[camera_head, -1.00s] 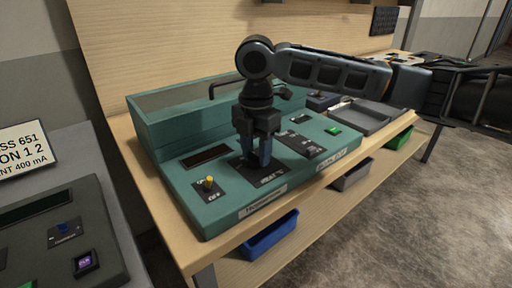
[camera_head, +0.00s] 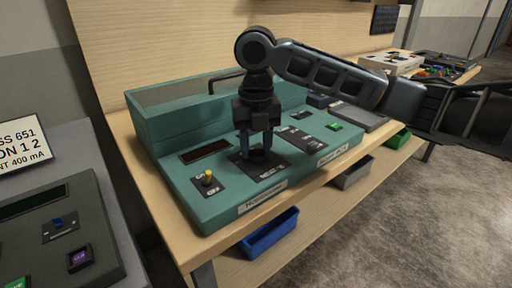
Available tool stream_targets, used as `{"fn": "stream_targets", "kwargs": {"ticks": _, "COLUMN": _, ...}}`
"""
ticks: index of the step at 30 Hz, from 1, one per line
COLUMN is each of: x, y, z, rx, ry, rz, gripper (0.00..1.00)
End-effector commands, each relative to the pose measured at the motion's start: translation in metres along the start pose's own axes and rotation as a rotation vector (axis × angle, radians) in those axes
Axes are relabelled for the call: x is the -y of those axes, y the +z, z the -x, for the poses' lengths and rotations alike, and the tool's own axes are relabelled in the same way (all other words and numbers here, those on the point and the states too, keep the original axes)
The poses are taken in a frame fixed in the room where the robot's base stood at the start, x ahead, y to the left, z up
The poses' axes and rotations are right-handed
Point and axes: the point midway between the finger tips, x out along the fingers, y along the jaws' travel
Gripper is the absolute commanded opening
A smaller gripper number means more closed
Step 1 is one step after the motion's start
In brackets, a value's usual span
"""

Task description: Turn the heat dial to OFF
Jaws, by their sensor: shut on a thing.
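The heat dial (camera_head: 257,156) sits on a dark plate marked HEAT on the sloped front of the teal console (camera_head: 222,213). Only part of the dial shows, dark and round, between my fingers. My gripper (camera_head: 257,152) points down over the plate, its two blue fingers closed on either side of the dial. The dial's pointer and the scale marks are too small and too covered to read.
A yellow-tipped toggle switch (camera_head: 207,178) stands on the console left of the dial, below a dark display (camera_head: 205,152). A green button (camera_head: 334,126) is to the right. A grey console (camera_head: 62,235) stands at the left. A blue bin (camera_head: 270,234) is under the bench.

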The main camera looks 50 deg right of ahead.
Motion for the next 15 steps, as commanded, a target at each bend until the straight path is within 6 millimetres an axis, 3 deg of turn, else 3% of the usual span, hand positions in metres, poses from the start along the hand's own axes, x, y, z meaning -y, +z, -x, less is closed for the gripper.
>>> {"fn": "stream_targets", "kwargs": {"ticks": 15, "x": -0.0001, "y": 0.0, "z": 0.0004, "rx": 0.001, "ry": 0.0, "rz": 0.105, "gripper": 0.11}}
